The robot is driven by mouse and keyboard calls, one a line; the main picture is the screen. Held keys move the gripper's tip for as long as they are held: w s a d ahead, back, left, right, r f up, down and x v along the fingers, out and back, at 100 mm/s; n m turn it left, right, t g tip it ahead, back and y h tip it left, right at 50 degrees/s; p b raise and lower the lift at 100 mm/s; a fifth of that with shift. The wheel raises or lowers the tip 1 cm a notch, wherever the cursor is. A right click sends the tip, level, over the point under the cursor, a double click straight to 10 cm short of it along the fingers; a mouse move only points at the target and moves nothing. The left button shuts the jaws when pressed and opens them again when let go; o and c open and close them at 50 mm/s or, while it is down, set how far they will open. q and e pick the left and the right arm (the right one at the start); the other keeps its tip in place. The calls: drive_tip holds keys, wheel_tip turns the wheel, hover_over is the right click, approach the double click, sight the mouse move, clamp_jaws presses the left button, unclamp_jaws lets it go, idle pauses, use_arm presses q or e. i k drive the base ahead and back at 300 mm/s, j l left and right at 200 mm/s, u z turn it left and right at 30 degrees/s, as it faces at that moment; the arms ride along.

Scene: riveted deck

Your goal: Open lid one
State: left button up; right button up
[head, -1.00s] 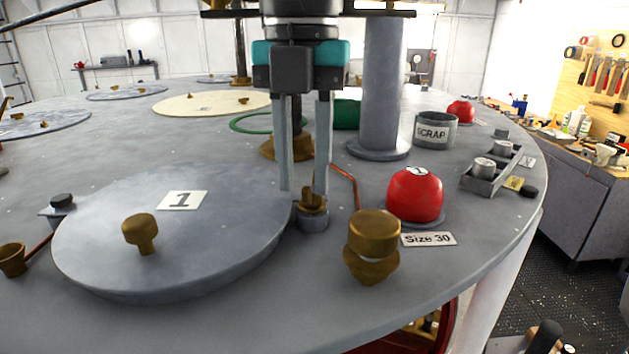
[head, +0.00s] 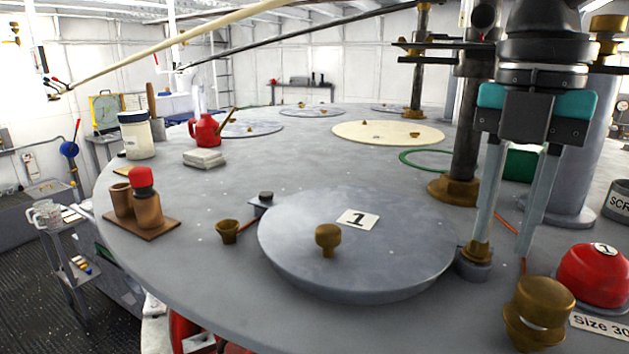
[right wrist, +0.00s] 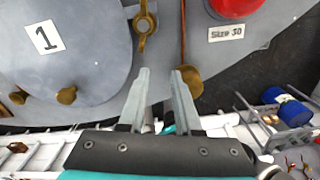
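Lid one (head: 400,250), a round grey disc with a "1" label (head: 358,219) and a brass knob (head: 328,238), lies flat on the deck. It also shows in the right wrist view (right wrist: 90,60). A brass latch piece (head: 476,253) on a grey base stands at the lid's right edge; the right wrist view shows it (right wrist: 143,25) just beyond my fingertips. My right gripper (head: 503,250) is open and points down at the latch, with nothing between its fingers in the wrist view (right wrist: 160,75). I cannot tell whether a finger touches the latch. My left gripper is not in view.
A brass knob (head: 538,310) and a red dome (head: 594,273) stand right of the latch. A brass cup (head: 228,231) and a small dark-topped post (head: 265,199) sit left of the lid. A red oil can (head: 205,131) stands farther back. The front-left deck is mostly clear.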

sight(352, 238)
drive_tip(key=k, duration=1.8)
